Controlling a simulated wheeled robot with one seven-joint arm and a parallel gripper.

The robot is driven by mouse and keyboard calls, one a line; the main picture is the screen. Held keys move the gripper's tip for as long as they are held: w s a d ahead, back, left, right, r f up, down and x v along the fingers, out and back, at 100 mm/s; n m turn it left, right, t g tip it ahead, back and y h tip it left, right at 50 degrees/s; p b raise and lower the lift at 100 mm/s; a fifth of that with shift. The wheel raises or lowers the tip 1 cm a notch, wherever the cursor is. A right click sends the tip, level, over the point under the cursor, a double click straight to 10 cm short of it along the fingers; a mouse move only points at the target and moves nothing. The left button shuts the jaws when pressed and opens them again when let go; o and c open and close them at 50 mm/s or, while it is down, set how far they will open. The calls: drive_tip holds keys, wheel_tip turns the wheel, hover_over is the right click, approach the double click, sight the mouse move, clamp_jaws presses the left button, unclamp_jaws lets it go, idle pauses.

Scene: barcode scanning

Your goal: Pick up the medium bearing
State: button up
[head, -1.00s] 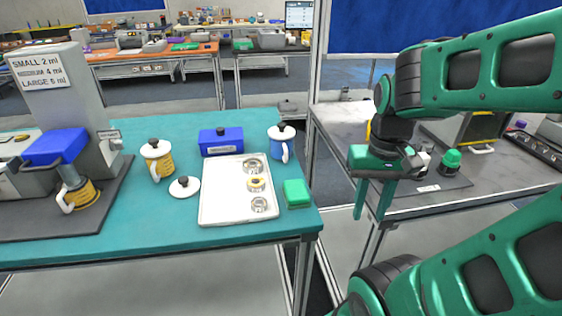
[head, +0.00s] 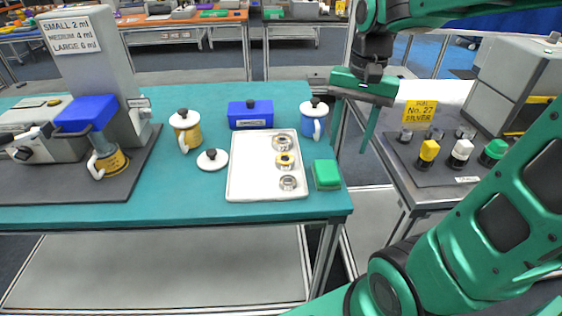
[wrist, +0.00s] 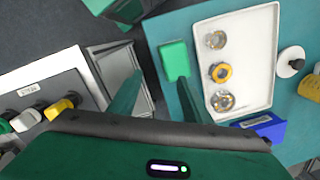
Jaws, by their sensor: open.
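A white tray (head: 240,180) on the teal table holds three ring-shaped bearings in a column. The middle one has a yellow ring (head: 285,161); a silver bearing (head: 281,142) lies behind it and another silver one (head: 288,183) in front. Which is the medium one is not labelled. In the wrist view the yellow-ringed bearing (wrist: 221,73) lies between the two silver ones. My gripper (head: 352,145) is open and empty, fingers pointing down, above the gap right of the teal table and apart from the tray.
A green box (head: 326,173) stands right of the tray, a blue box (head: 250,114) and blue mug (head: 314,121) behind it. A white lid (head: 212,160) and yellow mug (head: 186,128) are left. A right-hand bench holds several coloured-top items.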

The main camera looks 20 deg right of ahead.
drive_tip(key=m, duration=0.2)
approach(285, 162)
drive_tip(key=shift+w+d+f+g, duration=0.15)
drive_tip(key=shift+w+f, duration=0.25)
drive_tip(key=shift+f, duration=0.1)
drive_tip(key=shift+w+d+f+g, duration=0.1)
drive_tip(key=shift+w+f+g, duration=0.05)
drive_tip(key=shift+w+f, duration=0.3)
drive_tip(key=shift+s+a+f, duration=0.1)
drive_tip(key=shift+f, duration=1.45)
drive_tip(key=shift+s+a+f, duration=0.15)
drive_tip(key=shift+f, duration=1.4)
drive_tip(key=shift+c, duration=0.7)
drive_tip(key=c, duration=0.7)
